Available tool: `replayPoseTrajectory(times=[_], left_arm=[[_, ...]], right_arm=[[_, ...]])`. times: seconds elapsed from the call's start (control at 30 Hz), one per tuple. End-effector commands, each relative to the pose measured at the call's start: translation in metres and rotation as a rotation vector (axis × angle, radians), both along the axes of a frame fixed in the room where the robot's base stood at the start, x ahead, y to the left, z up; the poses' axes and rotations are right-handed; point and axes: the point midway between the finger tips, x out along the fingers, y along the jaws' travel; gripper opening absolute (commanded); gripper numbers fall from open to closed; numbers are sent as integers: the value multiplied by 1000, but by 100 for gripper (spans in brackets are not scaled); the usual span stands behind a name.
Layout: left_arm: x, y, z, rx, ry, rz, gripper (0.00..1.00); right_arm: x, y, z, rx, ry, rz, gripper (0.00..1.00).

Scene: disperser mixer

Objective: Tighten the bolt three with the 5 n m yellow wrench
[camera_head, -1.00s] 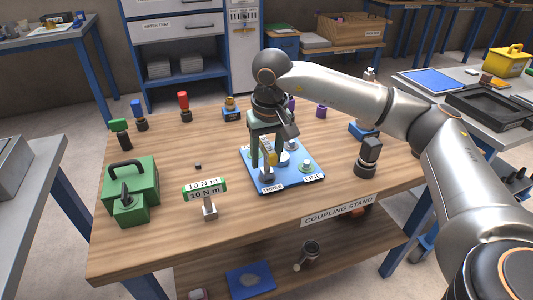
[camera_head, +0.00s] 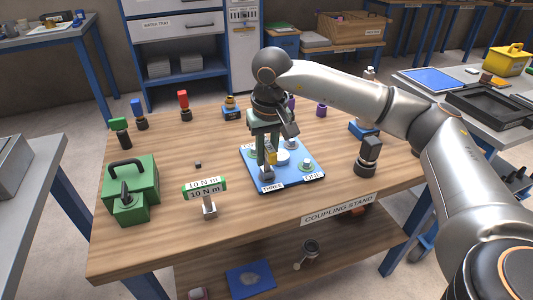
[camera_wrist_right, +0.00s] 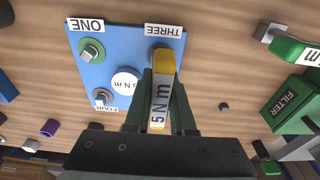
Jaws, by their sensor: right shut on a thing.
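My right gripper (camera_head: 266,148) points down over the blue plate (camera_head: 295,171) on the wooden table. It is shut on the yellow wrench (camera_head: 272,157). In the right wrist view the wrench (camera_wrist_right: 162,95) lies between the fingers with its "5 N m" label showing. The wrench's head is at the corner marked THREE (camera_wrist_right: 163,30), over the bolt there, which it mostly hides. Bolt one (camera_wrist_right: 90,52) and bolt four (camera_wrist_right: 102,97) stand at other corners of the plate (camera_wrist_right: 90,75), around a white central disc (camera_wrist_right: 125,82). My left gripper is not in view.
A green filter box (camera_head: 130,188) is further left. A dark-topped tool (camera_head: 368,158) stands to the right. Several coloured-handled tools line the table's back. The table front is mostly clear.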

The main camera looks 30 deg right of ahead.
Motion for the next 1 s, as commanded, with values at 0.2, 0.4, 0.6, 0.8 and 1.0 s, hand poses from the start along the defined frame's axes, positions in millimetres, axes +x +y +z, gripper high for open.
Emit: replayPoseTrajectory(times=[0.2, 0.4, 0.6, 0.8, 1.0], left_arm=[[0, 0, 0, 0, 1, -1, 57], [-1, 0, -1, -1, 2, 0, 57], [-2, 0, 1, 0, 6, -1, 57], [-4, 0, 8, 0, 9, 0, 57], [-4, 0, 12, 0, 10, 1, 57]], right_arm=[[0, 0, 0, 1, -1, 0, 0], [0, 0, 0, 1, -1, 0, 0], [0, 0, 1, 0, 0, -50, 0], [0, 0, 2, 0, 1, -300, 0], [-1, -1, 0, -1, 1, -483, 0]])
